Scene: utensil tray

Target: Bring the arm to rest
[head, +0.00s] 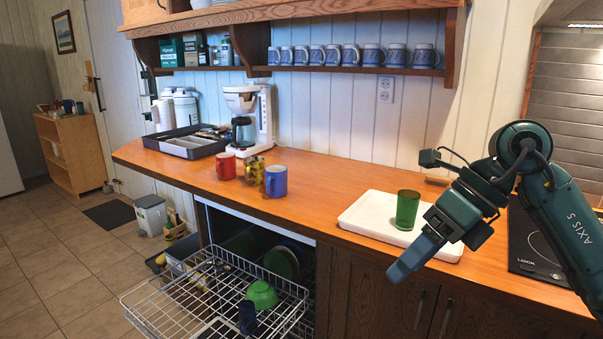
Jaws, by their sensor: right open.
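My right arm comes in from the right, over the front edge of the wooden counter (325,188). My right gripper (402,266) is open, and I see nothing in it. It points down and left, in front of the white tray (360,213) with a green cup (407,209) on it. The gripper's body covers the tray's right part. The black utensil tray (183,141) stands at the counter's far left; its contents are too small to tell apart. My left gripper is not in view.
A dishwasher stands open below the counter, its wire rack (215,292) pulled out with a green bowl (261,294). Red (226,165), yellow-patterned (254,170) and blue (276,181) mugs stand near the counter edge. A coffee maker (246,116) stands behind. The counter's middle is clear.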

